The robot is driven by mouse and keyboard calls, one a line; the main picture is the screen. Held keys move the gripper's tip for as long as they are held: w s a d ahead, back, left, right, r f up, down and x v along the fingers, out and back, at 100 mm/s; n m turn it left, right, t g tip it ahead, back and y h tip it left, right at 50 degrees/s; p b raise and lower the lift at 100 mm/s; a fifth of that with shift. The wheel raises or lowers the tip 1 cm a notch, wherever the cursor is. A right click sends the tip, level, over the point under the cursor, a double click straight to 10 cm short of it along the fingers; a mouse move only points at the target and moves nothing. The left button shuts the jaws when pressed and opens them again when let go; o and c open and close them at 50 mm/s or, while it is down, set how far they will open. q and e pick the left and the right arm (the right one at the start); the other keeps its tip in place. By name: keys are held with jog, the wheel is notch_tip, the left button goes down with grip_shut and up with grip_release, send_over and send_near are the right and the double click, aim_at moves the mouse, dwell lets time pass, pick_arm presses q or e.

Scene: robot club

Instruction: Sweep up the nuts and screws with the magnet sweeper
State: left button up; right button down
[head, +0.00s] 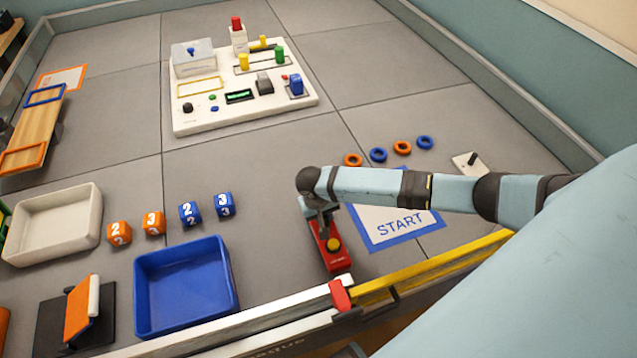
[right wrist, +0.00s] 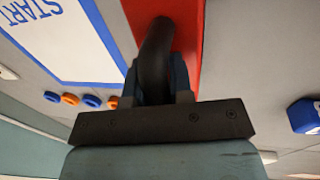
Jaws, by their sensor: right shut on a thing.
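The magnet sweeper is a red block (head: 336,262) with a yellow knob on top, near the front edge of the grey floor in the head view. My right gripper (head: 321,212) is at its far end and shut on its handle. In the right wrist view the black curved handle (right wrist: 156,55) sits between the fingers, with the red body (right wrist: 188,30) beyond it. The arm hides part of the sweeper. I cannot make out any nuts or screws in either view. My left gripper is not in view.
A blue tray (head: 230,297) and several numbered cubes (head: 190,213) lie left of the sweeper; a white tray (head: 92,195) is farther left. The START mat (head: 378,238) is on its right, with rings (head: 378,155) behind. A white control board (head: 215,123) stands farther back. A low rail (head: 290,325) runs along the front.

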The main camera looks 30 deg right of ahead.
jog(key=shift+s+d+r+p, duration=0.1)
jog(key=shift+s+d+p, duration=0.1)
jog(key=shift+d+p, duration=0.5)
jog(key=shift+s+d+p, duration=0.2)
jog(key=shift+d+p, duration=0.1)
jog(key=shift+d, duration=0.65)
jog(key=shift+s+d+p, duration=0.2)
jog(key=shift+d+p, duration=0.2)
jog(key=shift+d, duration=0.25)
jog(key=shift+s+d+p, duration=0.15)
jog(key=shift+d+p, duration=0.2)
jog(key=shift+d, duration=0.25)
jog(key=shift+s+d+p, duration=0.15)
jog(key=shift+d+p, duration=0.1)
jog(key=shift+d, duration=0.35)
jog(key=shift+s+d+p, duration=0.15)
jog(key=shift+d+p, duration=0.05)
jog(key=shift+d, duration=0.35)
notch_tip(320, 180, up, 12)
jog(key=p, duration=1.2)
jog(key=shift+p, duration=0.35)
